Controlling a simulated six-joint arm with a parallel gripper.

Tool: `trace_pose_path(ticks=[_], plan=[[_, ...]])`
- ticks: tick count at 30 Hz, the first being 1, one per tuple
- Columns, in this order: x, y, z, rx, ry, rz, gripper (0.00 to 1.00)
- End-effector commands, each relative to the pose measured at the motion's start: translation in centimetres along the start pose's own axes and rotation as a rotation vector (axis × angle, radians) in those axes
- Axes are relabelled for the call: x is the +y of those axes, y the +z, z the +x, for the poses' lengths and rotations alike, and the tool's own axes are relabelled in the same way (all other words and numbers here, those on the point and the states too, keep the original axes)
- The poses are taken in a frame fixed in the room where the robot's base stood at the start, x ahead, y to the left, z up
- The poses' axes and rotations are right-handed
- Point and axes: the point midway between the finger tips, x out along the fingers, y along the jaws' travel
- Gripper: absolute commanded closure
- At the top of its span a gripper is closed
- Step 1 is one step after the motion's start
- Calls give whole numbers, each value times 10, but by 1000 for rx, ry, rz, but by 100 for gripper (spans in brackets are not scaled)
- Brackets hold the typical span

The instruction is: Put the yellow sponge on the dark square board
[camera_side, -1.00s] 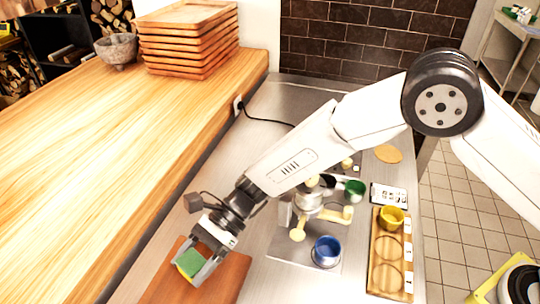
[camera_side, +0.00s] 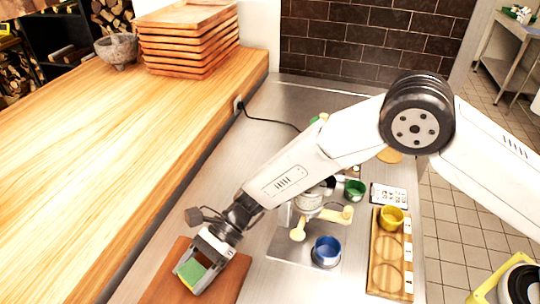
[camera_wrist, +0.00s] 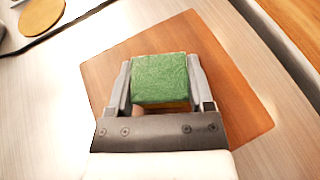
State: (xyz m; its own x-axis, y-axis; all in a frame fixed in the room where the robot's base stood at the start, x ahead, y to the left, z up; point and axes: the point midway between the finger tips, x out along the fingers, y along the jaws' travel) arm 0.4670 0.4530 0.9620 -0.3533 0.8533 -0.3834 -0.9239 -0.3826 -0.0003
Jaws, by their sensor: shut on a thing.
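The yellow sponge (camera_side: 191,274) has a green top face, with a strip of yellow showing below it in the wrist view (camera_wrist: 162,80). My gripper (camera_side: 190,270) is shut on it, with one finger on each side, as the wrist view (camera_wrist: 160,82) shows. The square board (camera_side: 232,277) is reddish brown and lies flat on the steel counter. In the wrist view the board (camera_wrist: 235,100) spreads out under and around the sponge. The sponge is over the board; I cannot tell whether it touches it. The sponge's underside is hidden.
A blue cup (camera_side: 326,251) stands on a metal plate right of the board, near a cream-handled device (camera_side: 308,205). A wooden holder (camera_side: 386,274) carries a yellow cup (camera_side: 391,216). A raised wooden counter (camera_side: 110,150) borders the left.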

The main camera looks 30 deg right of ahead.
Motion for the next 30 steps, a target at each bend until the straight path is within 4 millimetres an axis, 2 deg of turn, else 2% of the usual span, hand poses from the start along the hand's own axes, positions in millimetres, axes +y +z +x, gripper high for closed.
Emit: trace_pose_path(ticks=[5,6,9,21,26,30], plan=[[0,-3,1,0,0,1,88],[0,-3,1,0,0,0,27],[0,-2,1,0,0,0,0],[0,1,-1,0,-1,0,0],[0,1,-14,-1,-2,1,0],[-1,1,-33,0,-3,0,0]])
